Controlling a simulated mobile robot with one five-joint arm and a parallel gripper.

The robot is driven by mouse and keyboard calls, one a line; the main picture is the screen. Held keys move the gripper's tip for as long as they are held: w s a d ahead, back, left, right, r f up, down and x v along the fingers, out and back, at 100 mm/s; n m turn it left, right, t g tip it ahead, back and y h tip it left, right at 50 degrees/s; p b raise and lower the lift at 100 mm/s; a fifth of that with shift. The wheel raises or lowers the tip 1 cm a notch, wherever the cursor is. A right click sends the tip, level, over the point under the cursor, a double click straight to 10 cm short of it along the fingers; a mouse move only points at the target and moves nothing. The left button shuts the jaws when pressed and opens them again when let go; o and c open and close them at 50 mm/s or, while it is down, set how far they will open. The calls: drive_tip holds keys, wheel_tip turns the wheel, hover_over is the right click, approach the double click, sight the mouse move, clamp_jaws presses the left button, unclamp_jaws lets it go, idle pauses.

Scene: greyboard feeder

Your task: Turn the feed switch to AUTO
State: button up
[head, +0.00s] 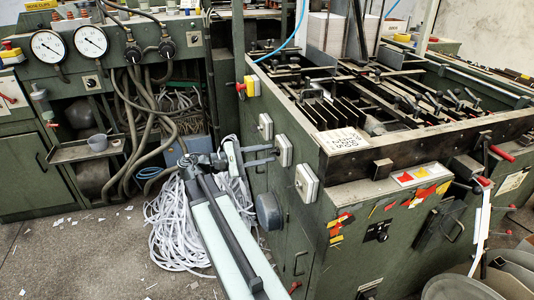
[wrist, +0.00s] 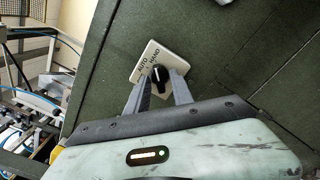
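The feed switch is a black knob (wrist: 160,76) on a pale plate (wrist: 152,58) marked AUTO and HAND, fixed to a dark green panel. In the wrist view the knob appears to point up towards HAND; AUTO lies to its left. My gripper (wrist: 161,82) has one finger on each side of the knob, apart and open around it. I cannot tell whether either finger touches it. In the head view my gripper (head: 277,155) reaches the middle one of the pale plates (head: 285,150) on the green machine's side; the knob itself cannot be made out there.
Other pale plates sit above left (head: 265,126) and below right (head: 306,184) of the middle one. A heap of white strips (head: 175,235) lies on the floor. A gauge cabinet (head: 70,80) with hoses stands left.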

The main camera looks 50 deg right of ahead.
clamp_jaws()
drive_tip(key=shift+d, duration=0.45)
drive_tip(key=shift+a, duration=0.45)
drive_tip(key=shift+n, duration=0.7)
drive_tip(key=n, duration=0.4)
drive_tip(key=shift+a+f, duration=0.1)
drive_tip(key=shift+n, duration=1.7)
